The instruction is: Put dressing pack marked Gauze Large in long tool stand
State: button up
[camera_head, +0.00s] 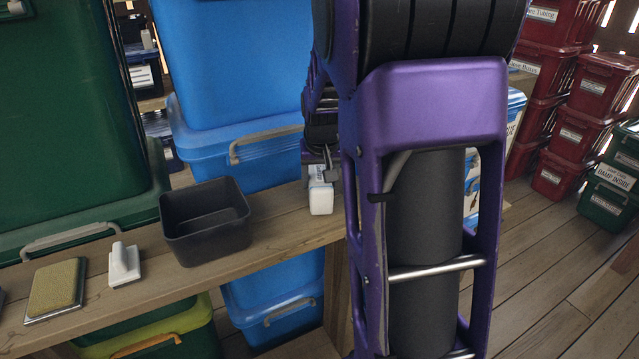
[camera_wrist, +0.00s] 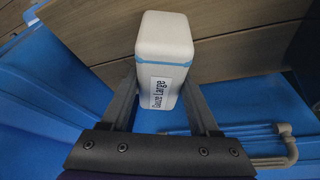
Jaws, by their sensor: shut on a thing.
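The dressing pack (camera_head: 321,199) is a white block with a blue band. Its label reads "Gauze Large" in the wrist view (camera_wrist: 165,40). My gripper (camera_wrist: 160,85) is shut on it, one finger on each side. In the head view my gripper (camera_head: 325,172) is partly hidden behind my arm. The pack is over the right part of the wooden bench; I cannot tell whether it touches the wood. A dark grey open-topped box (camera_head: 207,244) stands on the bench to its left and looks empty from here. I cannot tell whether this box is the long tool stand.
The wooden bench (camera_head: 280,222) also carries a white handled tool (camera_head: 124,264) and a tan-topped pad (camera_head: 56,287). Blue bins (camera_head: 235,60) and a green bin (camera_head: 60,120) stand behind. Red bins (camera_head: 590,130) are stacked at far right. My arm hides the bench's right end.

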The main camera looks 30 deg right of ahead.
jog(key=shift+f, duration=0.3)
jog(key=shift+f, duration=0.1)
jog(key=o, duration=1.4)
jog(key=shift+r, duration=0.45)
jog(key=p+v, duration=0.2)
jog(key=v, duration=0.9)
jog(key=shift+s+a+r, duration=0.1)
jog(key=shift+s+r, duration=0.05)
jog(key=shift+s, duration=0.05)
